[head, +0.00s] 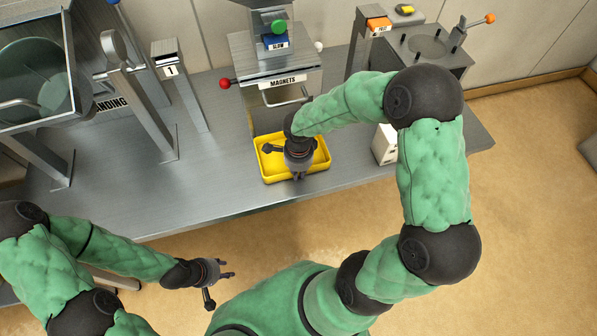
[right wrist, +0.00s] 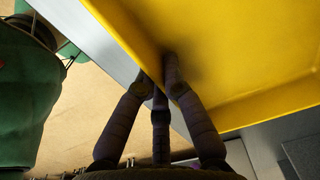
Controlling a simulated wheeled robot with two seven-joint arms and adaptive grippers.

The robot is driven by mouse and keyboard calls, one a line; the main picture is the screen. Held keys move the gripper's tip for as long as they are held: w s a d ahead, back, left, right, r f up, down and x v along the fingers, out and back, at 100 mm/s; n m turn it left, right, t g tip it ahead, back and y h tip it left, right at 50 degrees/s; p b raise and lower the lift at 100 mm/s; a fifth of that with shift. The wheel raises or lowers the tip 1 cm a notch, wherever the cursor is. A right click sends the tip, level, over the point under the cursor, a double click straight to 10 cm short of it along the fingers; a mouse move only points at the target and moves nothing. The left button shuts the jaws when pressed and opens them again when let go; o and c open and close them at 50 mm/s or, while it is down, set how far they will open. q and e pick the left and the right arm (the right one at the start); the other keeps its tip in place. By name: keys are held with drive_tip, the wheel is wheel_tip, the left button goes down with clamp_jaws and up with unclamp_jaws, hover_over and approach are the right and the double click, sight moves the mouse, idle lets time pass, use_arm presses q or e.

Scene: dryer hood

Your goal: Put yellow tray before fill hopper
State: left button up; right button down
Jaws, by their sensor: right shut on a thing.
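The yellow tray (head: 318,170) is a shallow rectangle at the grey table's middle, in front of the machine labelled MAGNETS (head: 282,80). My right gripper (head: 299,172) is over the tray's near side. In the right wrist view the fingers (right wrist: 160,85) close on the rim of the tray (right wrist: 235,60). Whether the tray rests on the table or is slightly raised cannot be told. My left gripper (head: 220,280) is empty, with its fingers apart, in front of the table. I cannot tell which machine is the fill hopper.
The grey table (head: 215,185) is clear to the left of the tray. A white box (head: 385,144) stands right of it. A post labelled 1 (head: 185,85) and a large glass-fronted drum (head: 35,75) stand left. A machine with an orange-knobbed lever (head: 430,45) stands right.

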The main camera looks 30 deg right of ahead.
drive_tip(key=shift+f, duration=0.15)
drive_tip(key=c, duration=1.4)
unclamp_jaws()
drive_tip(key=shift+o, duration=0.2)
drive_tip(key=shift+r, duration=0.35)
wheel_tip(320, 180, up, 12)
drive_tip(key=p, duration=0.4)
drive_tip(key=shift+f, duration=0.15)
drive_tip(key=shift+s, duration=0.1)
